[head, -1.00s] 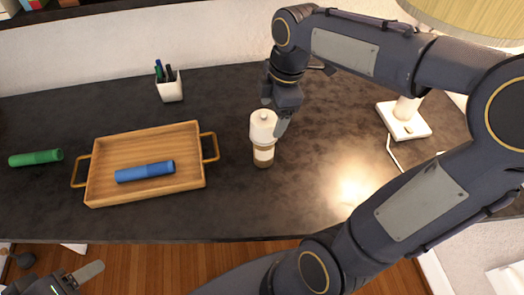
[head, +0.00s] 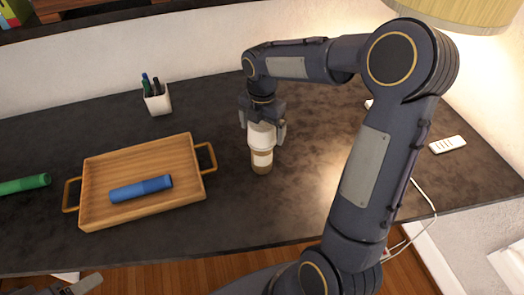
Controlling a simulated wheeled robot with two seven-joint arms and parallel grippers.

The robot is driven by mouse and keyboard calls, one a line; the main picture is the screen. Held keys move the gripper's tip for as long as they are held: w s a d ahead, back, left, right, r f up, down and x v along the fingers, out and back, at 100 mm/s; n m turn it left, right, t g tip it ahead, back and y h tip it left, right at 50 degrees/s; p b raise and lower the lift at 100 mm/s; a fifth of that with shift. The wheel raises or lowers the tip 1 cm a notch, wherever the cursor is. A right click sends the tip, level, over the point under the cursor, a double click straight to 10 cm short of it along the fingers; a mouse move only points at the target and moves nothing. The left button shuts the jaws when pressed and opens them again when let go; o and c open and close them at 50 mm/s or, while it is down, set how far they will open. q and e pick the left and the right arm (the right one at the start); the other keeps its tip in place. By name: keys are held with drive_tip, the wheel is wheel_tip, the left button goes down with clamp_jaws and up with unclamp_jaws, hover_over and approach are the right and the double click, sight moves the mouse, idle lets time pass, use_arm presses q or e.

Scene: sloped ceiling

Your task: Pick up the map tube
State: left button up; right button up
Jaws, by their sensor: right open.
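A short upright tube with a white cap and a tan lower body (head: 261,158) stands on the dark desk; it is the likely map tube. My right gripper (head: 262,127) is above it, pointing down. Its jaws are open, with one finger on each side of the white cap. I cannot tell if the fingers touch it. A blue tube (head: 141,189) lies in a wooden tray (head: 140,157). A green tube (head: 22,184) lies left of the tray, cut off by the picture edge. Only a bit of my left gripper (head: 80,287) shows at the bottom left.
A white pen cup (head: 157,100) stands behind the tray. A white remote-like object (head: 447,144) lies at the right, with a lamp shade (head: 455,14) above. The desk (head: 200,240) is clear in front of the upright tube.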

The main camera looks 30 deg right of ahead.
drive_tip(key=shift+f, duration=0.35)
drive_tip(key=shift+c, duration=0.4)
drive_tip(key=c, duration=1.2)
drive_tip(key=shift+c, duration=0.3)
drive_tip(key=shift+r, duration=0.2)
